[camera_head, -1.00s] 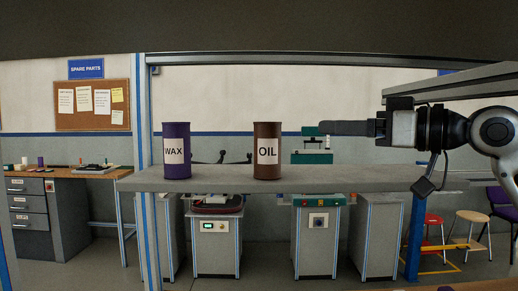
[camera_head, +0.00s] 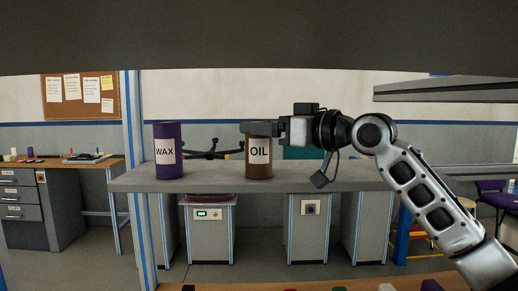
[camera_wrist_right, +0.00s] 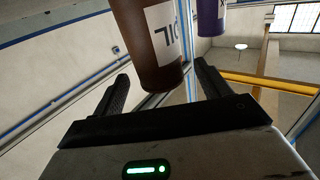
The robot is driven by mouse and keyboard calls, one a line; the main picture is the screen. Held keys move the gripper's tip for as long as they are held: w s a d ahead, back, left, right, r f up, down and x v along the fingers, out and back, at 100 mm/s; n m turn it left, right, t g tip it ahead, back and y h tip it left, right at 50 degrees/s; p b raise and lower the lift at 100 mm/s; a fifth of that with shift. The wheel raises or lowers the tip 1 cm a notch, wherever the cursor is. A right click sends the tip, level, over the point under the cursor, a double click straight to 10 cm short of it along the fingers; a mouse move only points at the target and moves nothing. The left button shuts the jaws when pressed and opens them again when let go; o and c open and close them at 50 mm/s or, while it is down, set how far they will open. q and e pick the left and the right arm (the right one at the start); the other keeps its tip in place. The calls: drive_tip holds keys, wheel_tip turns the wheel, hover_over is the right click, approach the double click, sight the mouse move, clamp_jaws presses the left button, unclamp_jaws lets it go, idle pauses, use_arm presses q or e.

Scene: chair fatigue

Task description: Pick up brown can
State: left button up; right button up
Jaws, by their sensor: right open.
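The brown can (camera_head: 259,172), labelled OIL, stands upright on a grey shelf (camera_head: 330,176). My right gripper (camera_head: 250,128) comes in from the right, level with the can's upper part, and a finger hides part of it near the top. In the right wrist view, the gripper's two dark fingers (camera_wrist_right: 161,74) are spread wide. The brown can (camera_wrist_right: 140,35) shows in the gap between them, seemingly near the tips; I cannot tell whether either finger touches it. My left gripper is not in view.
A purple can (camera_head: 168,160) labelled WAX stands on the same shelf, left of the brown can. A blue-grey post (camera_head: 133,120) rises at the shelf's left. A higher grey board (camera_head: 450,91) is at the right.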

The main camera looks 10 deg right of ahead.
drive_tip(key=x, duration=0.2)
drive_tip(key=shift+w+a+p, duration=0.25)
drive_tip(key=shift+a+p, duration=0.05)
drive_tip(key=c, duration=1.3)
drive_tip(key=shift+d+r, duration=0.1)
